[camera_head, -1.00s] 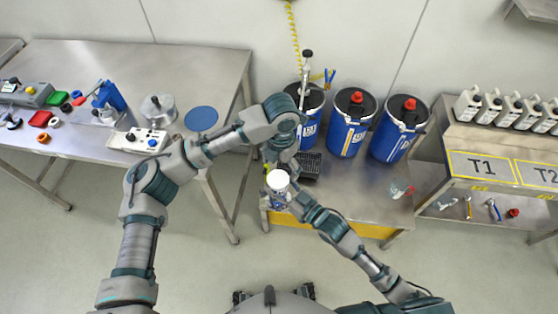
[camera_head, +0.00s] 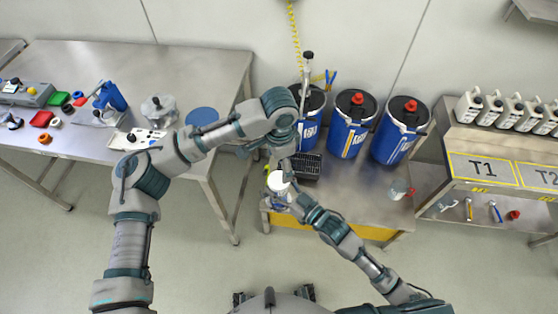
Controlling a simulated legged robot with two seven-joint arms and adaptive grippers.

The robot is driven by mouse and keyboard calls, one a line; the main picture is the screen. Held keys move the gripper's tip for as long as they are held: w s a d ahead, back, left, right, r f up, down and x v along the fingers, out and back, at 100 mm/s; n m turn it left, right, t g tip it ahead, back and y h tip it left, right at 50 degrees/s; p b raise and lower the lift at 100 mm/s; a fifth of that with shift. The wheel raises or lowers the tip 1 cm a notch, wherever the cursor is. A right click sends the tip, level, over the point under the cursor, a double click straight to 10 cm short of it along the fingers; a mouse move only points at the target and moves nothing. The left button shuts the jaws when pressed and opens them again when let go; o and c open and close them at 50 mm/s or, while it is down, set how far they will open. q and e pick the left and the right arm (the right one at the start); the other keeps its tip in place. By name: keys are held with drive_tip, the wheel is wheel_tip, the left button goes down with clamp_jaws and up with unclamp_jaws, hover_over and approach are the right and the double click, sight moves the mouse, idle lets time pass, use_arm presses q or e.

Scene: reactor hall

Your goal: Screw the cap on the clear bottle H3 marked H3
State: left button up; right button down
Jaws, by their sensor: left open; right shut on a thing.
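A bottle (camera_head: 281,201) with a wide white top (camera_head: 278,183) stands upright at the front left of the drum bench. Its marking is too small to read. I cannot tell whether the white top is a loose or seated cap. My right gripper (camera_head: 289,202) is shut on the bottle from the right, below the white top. My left gripper (camera_head: 284,168) is open and points down just behind and above the white top. Its fingers are partly hidden, and I cannot tell whether they touch the top.
Blue drums (camera_head: 349,124) stand at the back of the bench (camera_head: 352,190). A black grid tray (camera_head: 308,166) lies behind the bottle. A small clear vessel with a red part (camera_head: 400,189) lies at the right. A cluttered table (camera_head: 190,70) is at left; white canisters (camera_head: 490,108) stand at right.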

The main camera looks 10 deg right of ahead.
sight(279, 179)
use_arm(q)
drive_tip(key=n, duration=0.7)
drive_tip(key=shift+r, duration=0.3)
use_arm(e)
drive_tip(key=shift+r, duration=0.1)
use_arm(q)
drive_tip(key=shift+f, duration=4.05)
drive_tip(key=c, duration=1.2)
drive_tip(key=shift+s+m, duration=0.1)
drive_tip(key=shift+m, duration=1)
drive_tip(key=o, duration=1.4)
drive_tip(key=shift+c, duration=0.2)
